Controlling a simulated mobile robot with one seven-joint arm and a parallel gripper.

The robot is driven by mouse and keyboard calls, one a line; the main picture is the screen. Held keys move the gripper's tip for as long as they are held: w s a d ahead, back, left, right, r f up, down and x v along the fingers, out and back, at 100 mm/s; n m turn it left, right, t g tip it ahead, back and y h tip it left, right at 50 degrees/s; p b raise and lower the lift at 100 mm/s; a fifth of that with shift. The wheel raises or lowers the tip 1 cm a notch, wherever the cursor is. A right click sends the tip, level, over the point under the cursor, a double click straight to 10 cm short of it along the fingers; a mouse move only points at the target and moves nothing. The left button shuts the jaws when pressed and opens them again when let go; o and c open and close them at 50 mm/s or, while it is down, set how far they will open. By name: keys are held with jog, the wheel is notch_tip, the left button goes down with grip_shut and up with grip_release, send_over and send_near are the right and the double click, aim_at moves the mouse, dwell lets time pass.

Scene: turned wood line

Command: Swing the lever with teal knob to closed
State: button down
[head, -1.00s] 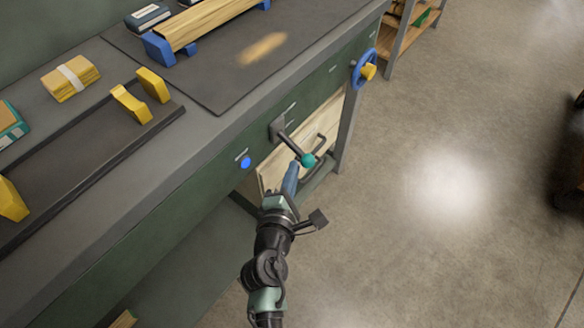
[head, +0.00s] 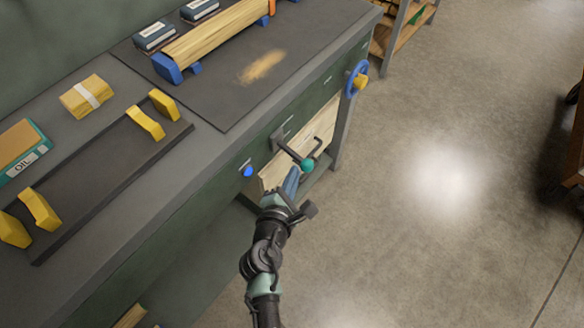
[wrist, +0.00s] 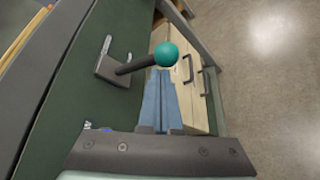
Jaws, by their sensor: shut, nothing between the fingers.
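The lever's teal knob (head: 308,165) sits at the end of a dark arm (head: 290,152) that sticks out from a grey mount on the green bench front. The wrist view shows the knob (wrist: 166,54) just beyond my fingertips, with the dark arm (wrist: 135,65) running left to its mount (wrist: 108,68). My gripper (head: 292,178) has blue fingers, shut and empty, below and slightly left of the knob in the head view. In the wrist view the fingers (wrist: 160,78) end right at the knob's lower edge; I cannot tell whether they touch it.
A blue button (head: 247,171) is left of the lever. A blue handwheel with a yellow knob (head: 356,79) is at the bench's far end. Wooden drawers with dark handles (wrist: 188,68) lie behind the lever. Open floor (head: 440,190) is on the right.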

notch_tip(320, 180, up, 5)
jog(key=n+g+h+p, duration=0.2)
jog(key=n+p, duration=0.1)
jog(key=p, duration=0.6)
jog(key=shift+w+p, duration=0.1)
jog(key=shift+p, duration=0.25)
jog(key=shift+r+p, duration=0.75)
jog(key=shift+p, duration=0.15)
